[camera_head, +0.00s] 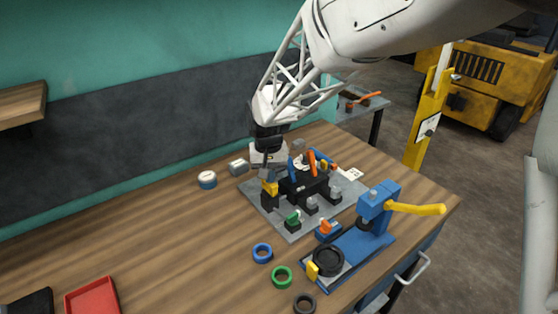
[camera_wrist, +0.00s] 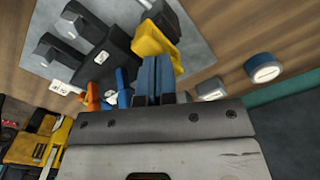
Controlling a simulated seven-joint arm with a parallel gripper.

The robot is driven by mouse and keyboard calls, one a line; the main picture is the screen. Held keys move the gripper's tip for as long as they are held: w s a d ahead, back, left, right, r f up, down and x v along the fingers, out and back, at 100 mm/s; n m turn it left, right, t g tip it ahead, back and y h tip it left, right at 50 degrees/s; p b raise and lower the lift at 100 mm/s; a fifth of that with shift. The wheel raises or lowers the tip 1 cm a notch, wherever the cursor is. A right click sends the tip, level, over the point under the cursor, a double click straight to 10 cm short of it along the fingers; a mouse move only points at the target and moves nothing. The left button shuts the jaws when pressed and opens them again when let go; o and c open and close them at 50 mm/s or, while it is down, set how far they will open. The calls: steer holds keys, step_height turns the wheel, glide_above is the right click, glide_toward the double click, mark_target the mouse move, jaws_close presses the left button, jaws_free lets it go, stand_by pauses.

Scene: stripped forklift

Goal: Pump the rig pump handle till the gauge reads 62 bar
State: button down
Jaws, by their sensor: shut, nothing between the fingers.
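The blue rig pump (camera_head: 372,212) with a yellow handle (camera_head: 415,208) sticking out to the right stands on a blue base on the bench. A round black part (camera_head: 327,262) sits at the base's front end. I cannot make out a gauge reading. My gripper (camera_head: 268,175) is away from that pump, over the left side of a grey plate. It is shut and empty, its tips (camera_wrist: 157,62) close to a yellow part (camera_wrist: 155,40) of the black valve block (camera_head: 305,186). I cannot tell whether they touch it.
The plate (camera_head: 258,208) carries the block, with orange and blue levers, and small fittings. Blue (camera_head: 262,253), green (camera_head: 282,277) and black (camera_head: 304,303) rings lie in front. A red tray (camera_head: 92,298) is at lower left. A round white-faced part (camera_head: 207,180) stands left of the plate.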

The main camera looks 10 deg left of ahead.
steer(key=shift+r, duration=2.4)
steer(key=shift+d+r, duration=0.1)
steer(key=shift+d, duration=0.05)
steer(key=s+d+r+m+t, duration=0.1)
steer(key=s+d+r, duration=0.3)
steer(key=s+d, duration=0.7)
steer(key=s+d+r+m+t, duration=0.1)
steer(key=s+d+r, duration=0.45)
steer(key=d, duration=0.85)
steer(key=s+d+f, duration=0.1)
steer(key=s+d, duration=0.2)
steer(key=s, duration=0.3)
steer(key=s+d+f+m, duration=0.1)
steer(key=s+d, duration=0.2)
steer(key=s, duration=0.3)
steer(key=shift+s+d+f+t, duration=0.25)
steer(key=shift+d+f+t, duration=0.05)
steer(key=shift+f, duration=0.05)
steer(key=shift+w, duration=0.15)
